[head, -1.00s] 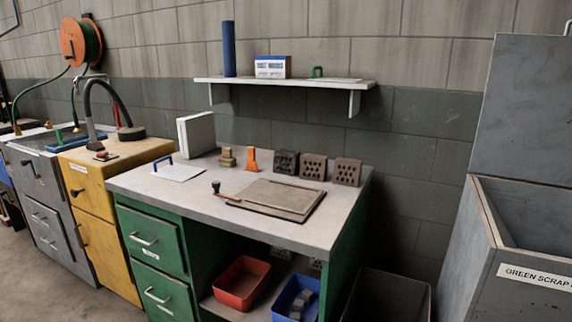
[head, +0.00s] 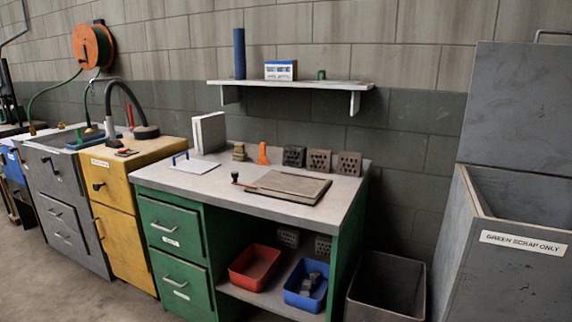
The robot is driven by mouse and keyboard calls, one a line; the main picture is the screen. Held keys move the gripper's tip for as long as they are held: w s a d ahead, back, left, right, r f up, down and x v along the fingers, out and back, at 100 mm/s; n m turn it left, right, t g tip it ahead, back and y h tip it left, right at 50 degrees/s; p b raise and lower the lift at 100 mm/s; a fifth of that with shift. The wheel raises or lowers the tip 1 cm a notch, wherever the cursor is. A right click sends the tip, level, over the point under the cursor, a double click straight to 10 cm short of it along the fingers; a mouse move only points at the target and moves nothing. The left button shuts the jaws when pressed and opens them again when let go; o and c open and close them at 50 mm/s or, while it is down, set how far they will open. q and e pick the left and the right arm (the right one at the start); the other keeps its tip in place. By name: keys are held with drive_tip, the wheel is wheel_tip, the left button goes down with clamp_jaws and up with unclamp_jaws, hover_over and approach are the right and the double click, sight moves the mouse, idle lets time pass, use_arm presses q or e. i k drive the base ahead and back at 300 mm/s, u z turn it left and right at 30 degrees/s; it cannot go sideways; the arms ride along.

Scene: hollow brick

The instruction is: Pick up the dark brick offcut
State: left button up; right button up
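Three hollow brick pieces stand in a row at the back right of the workbench (head: 222,196). The left one is the darkest, a near-black brick piece (head: 294,156). Beside it stand a brown brick piece (head: 319,161) and another brown one (head: 349,164). Several small grey chunks (head: 311,284) lie in a blue bin (head: 291,297) on the shelf under the bench. I cannot tell for sure which of these is called the offcut. Neither of my grippers is in view.
A board (head: 286,187) lies on the bench in front of the bricks. An orange object (head: 263,153) stands left of them. A red bin (head: 240,273) is below. An open dark bin (head: 386,285) and a green-scrap bin (head: 515,270) stand right. Floor at left front is clear.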

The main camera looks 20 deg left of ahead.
sight(294, 156)
drive_tip(key=u, duration=0.9)
drive_tip(key=i, duration=0.4)
drive_tip(key=u, duration=0.8)
drive_tip(key=i, duration=1)
drive_tip(key=z, duration=0.15)
